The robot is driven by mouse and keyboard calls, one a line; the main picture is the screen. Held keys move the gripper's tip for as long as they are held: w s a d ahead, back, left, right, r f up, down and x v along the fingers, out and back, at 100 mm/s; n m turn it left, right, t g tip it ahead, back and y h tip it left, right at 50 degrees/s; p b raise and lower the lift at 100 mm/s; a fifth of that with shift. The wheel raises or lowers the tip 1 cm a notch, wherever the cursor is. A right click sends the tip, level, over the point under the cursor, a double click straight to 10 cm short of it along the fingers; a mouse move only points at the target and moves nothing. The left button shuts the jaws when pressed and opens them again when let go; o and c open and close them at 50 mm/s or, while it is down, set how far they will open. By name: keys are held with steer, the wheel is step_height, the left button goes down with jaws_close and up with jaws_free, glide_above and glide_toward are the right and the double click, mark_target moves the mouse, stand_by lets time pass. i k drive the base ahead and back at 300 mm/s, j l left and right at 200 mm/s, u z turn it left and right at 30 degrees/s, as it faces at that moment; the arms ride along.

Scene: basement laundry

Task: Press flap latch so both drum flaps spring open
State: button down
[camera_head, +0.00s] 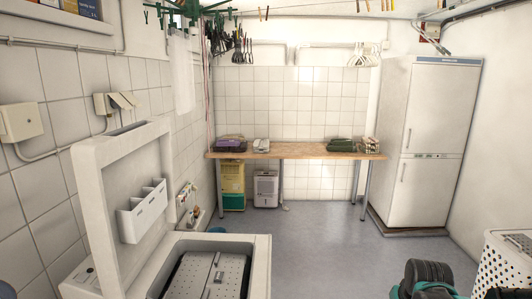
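A white top-loading washer (250,252) stands at the lower left with its lid (92,205) raised upright. A white three-part dispenser (143,210) is on the inner side of the lid. In the opening, the grey perforated drum flaps (190,275) look shut and lie roughly level. A small grey latch piece (218,277) shows near their middle seam. The near part of the drum is cut off by the bottom edge of the picture. My gripper cannot be made out in this view.
A dark ribbed object with teal parts (428,272) is at the lower right, beside a white perforated basket (508,262). A wooden table (300,151) stands at the back, with a tall white fridge (425,140) to its right. The middle floor (325,240) is clear.

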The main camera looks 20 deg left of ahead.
mark_target(218, 276)
steer(key=l, duration=0.35)
steer(key=k+l+u, duration=0.15)
steer(key=l, duration=0.2)
steer(key=u, duration=1.8)
